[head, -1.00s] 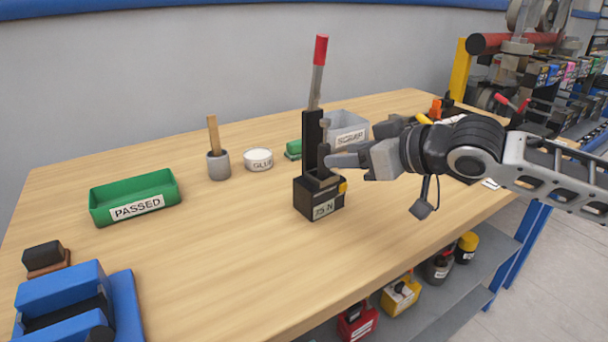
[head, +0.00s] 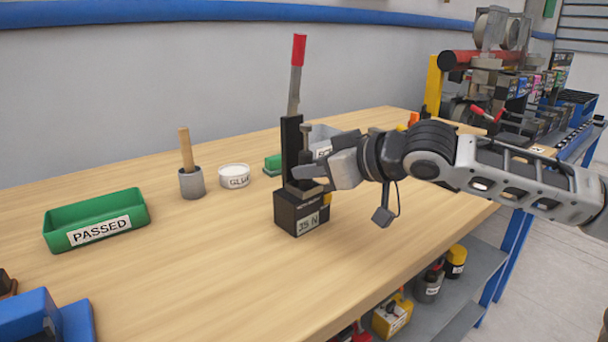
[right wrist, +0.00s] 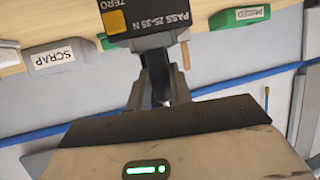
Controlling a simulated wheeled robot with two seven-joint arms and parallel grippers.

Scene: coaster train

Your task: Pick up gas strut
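A black tester (head: 303,215) with a "35 N" display stands on the bench, its lever with a red grip (head: 298,50) pointing up. A short dark-grey upright cylinder, which I take to be the gas strut (head: 305,142), stands in the tester beside its black post. My right gripper (head: 310,180) reaches in from the right at the strut. In the right wrist view my fingers (right wrist: 160,72) are close together in front of the tester (right wrist: 145,20), with a dark slim thing between them. The strut's lower part is hidden by the fingers. My left gripper is not in view.
A green PASSED tray (head: 60,234) stands at the left and a grey SCRAP bin (head: 322,134) behind the tester. A glue tub (head: 234,176) and a grey cup with a wooden stick (head: 192,184) stand between. A blue fixture (head: 45,318) is at front left. The front middle bench is clear.

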